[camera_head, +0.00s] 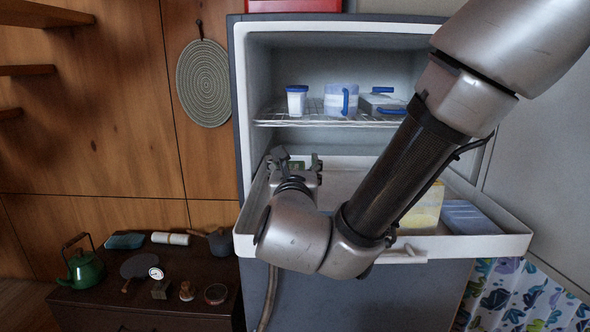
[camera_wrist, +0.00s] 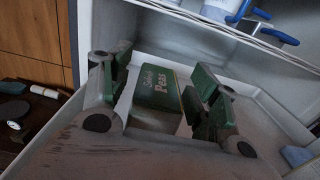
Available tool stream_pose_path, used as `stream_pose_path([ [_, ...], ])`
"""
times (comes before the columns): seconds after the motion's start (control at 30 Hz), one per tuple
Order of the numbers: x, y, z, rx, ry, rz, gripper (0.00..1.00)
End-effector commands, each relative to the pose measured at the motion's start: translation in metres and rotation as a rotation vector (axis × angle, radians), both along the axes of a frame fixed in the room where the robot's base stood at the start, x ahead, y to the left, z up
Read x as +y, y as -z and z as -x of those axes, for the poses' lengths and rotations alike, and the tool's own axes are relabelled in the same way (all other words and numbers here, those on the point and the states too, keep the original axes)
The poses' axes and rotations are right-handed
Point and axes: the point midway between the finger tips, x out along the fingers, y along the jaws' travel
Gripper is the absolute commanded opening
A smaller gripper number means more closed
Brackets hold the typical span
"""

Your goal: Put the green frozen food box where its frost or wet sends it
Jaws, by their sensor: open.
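The green frozen food box (camera_wrist: 156,91) is in the wrist view, with "Peas" lettering on its green face and a paler lower part. It also shows as a small green patch in the head view (camera_head: 297,165), mostly hidden by my gripper. It is at the left part of the pulled-out white drawer (camera_head: 470,247). My gripper (camera_wrist: 162,84) is open, with one finger on each side of the box; I cannot tell whether they touch it. In the head view my gripper (camera_head: 296,163) is over the drawer's left end. I cannot make out frost or wet on the box.
A wire shelf (camera_head: 275,122) above the drawer holds a blue-lidded cup (camera_head: 297,100), a blue-handled jug (camera_head: 341,100) and a clear container (camera_head: 381,104). A yellowish box (camera_head: 424,207) and a blue tray (camera_head: 468,217) are at the drawer's right. A low dark table (camera_head: 150,300) with a green kettle (camera_head: 82,268) stands left.

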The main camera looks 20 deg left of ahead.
Motion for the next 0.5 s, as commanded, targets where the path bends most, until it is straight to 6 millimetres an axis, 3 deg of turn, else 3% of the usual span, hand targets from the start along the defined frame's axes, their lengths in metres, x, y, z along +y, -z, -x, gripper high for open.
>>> stream_pose_path([
  [0.5,-0.023,0.000,0.100,0.000,-0.006,0.001,0.61],
])
